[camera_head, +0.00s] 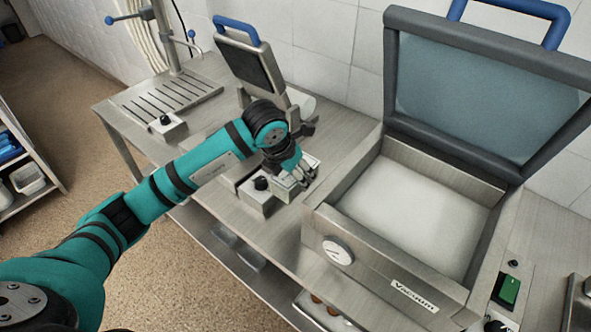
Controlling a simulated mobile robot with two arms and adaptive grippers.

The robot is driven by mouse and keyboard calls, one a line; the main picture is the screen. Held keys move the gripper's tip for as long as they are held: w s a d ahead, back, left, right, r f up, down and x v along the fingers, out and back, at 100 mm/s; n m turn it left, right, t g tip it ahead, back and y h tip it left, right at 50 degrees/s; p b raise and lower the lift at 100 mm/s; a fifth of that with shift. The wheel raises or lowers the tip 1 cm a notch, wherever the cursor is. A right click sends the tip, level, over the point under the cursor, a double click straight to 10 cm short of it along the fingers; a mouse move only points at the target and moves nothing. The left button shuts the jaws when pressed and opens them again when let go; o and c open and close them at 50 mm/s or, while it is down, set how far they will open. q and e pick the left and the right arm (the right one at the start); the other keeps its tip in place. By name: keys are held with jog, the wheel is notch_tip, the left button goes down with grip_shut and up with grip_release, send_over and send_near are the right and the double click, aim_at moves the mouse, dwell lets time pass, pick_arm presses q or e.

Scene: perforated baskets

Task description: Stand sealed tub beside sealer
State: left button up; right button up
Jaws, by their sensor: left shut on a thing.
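My left gripper (304,174) is at the small sealer (257,203), the steel machine with a black knob and a raised lid (250,62) with a blue handle. The gripper is shut on a small pale grey thing, likely the tub (286,186), at the sealer's front part. My wrist and fingers hide much of it, so I cannot tell whether it is sealed or touches the sealer. My right gripper is not in view.
A large vacuum machine (375,263) with its lid (480,95) up stands right of the sealer. A narrow strip of steel counter (335,158) lies between them. A slotted steel tray (168,98) with a post is at the back left. A shelf (30,165) stands far left.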

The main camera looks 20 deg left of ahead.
pick_arm(q)
jog(key=shift+f, duration=0.35)
jog(key=shift+f+b, duration=0.4)
notch_tip(320, 180, down, 4)
jog(key=shift+r+b, duration=0.1)
jog(key=shift+b, duration=1.05)
notch_tip(320, 180, down, 6)
jog(key=b, duration=0.4)
jog(key=shift+w+b, duration=0.1)
jog(key=shift+b, duration=0.2)
jog(key=shift+f+b, duration=0.4)
jog(key=shift+f, duration=0.15)
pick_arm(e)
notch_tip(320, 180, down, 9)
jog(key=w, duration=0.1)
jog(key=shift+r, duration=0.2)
